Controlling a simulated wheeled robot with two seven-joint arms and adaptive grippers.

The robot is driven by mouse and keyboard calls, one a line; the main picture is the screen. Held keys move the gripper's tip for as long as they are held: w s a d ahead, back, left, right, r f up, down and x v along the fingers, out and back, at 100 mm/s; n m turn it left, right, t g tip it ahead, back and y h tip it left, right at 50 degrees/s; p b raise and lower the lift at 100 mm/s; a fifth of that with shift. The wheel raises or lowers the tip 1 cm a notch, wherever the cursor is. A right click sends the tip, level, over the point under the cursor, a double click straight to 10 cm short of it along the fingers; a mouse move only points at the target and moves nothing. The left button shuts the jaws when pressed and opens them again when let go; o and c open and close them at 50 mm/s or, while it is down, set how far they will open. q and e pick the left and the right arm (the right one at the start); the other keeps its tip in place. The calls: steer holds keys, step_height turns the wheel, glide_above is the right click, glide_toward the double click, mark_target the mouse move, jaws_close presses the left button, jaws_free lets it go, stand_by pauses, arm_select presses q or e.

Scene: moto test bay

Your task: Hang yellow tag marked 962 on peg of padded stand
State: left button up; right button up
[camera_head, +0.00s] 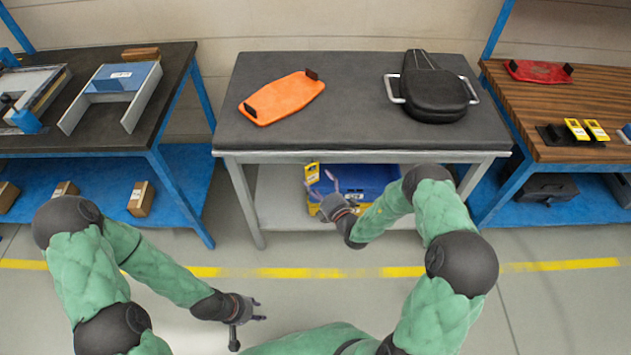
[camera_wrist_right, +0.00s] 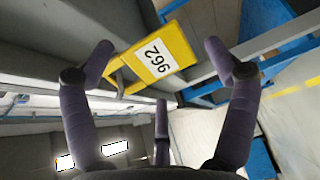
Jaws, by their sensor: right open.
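The yellow tag marked 962 (camera_wrist_right: 158,57) has a white label and sits between the spread fingers of my right gripper (camera_wrist_right: 160,65) in the right wrist view. The fingers look apart from it. In the head view a yellow tag (camera_head: 312,173) shows at the left front of the lower shelf, beside my right gripper (camera_head: 325,190). My left gripper (camera_head: 257,309) is open and empty above the floor. A black padded item (camera_head: 434,92) with metal side bars lies on the middle table's right; I cannot make out a peg on it.
A blue bin (camera_head: 366,178) stands on the shelf behind my right gripper. An orange board (camera_head: 283,97) lies on the middle table (camera_head: 350,132). Two more yellow tags (camera_head: 577,130) are on the right bench. Grey fixtures (camera_head: 143,97) stand on the left bench.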

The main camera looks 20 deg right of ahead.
steer(key=v, duration=1)
steer(key=shift+s, duration=0.15)
